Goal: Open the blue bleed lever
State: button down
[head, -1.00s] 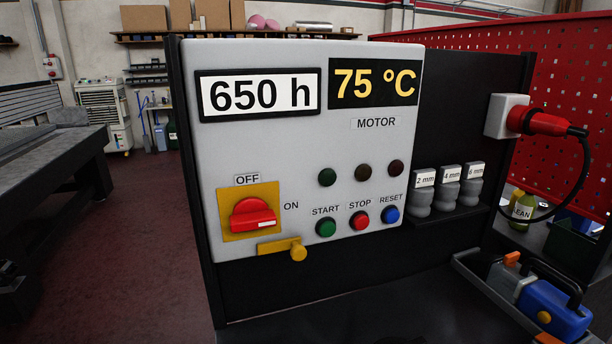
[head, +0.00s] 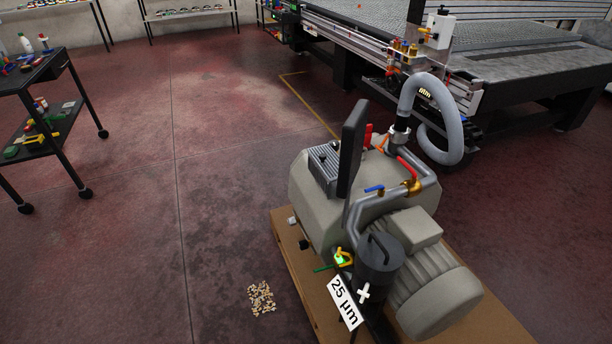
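The small blue bleed lever (head: 374,189) is in the head view, on the grey pipework on top of a beige vacuum pump (head: 312,200). It lies roughly level, pointing left. A red lever (head: 407,167) is close to its right, near a brass fitting (head: 411,187) on the same pipe. A dark filter canister (head: 379,262) stands in front of and below the blue lever, with a "25 µm" label (head: 345,302) beside it. The lever is small here, and its exact setting is hard to tell. My gripper is not in this view.
The pump stands on a wooden base (head: 300,285). A tall black upright plate (head: 352,145) rises left of the lever. A grey hose (head: 462,130) loops behind, towards the grid table (head: 470,40). Debris (head: 261,298) lies on the floor.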

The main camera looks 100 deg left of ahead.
aim_at(381, 186)
jog(key=u, duration=2.85)
jog(key=k, duration=1.05)
jog(key=u, duration=1.1)
jog(key=i, duration=1.75)
jog(key=z, duration=0.35)
jog(key=i, duration=0.9)
jog(key=z, duration=1.65)
jog(key=i, duration=0.8)
jog(key=z, duration=1.05)
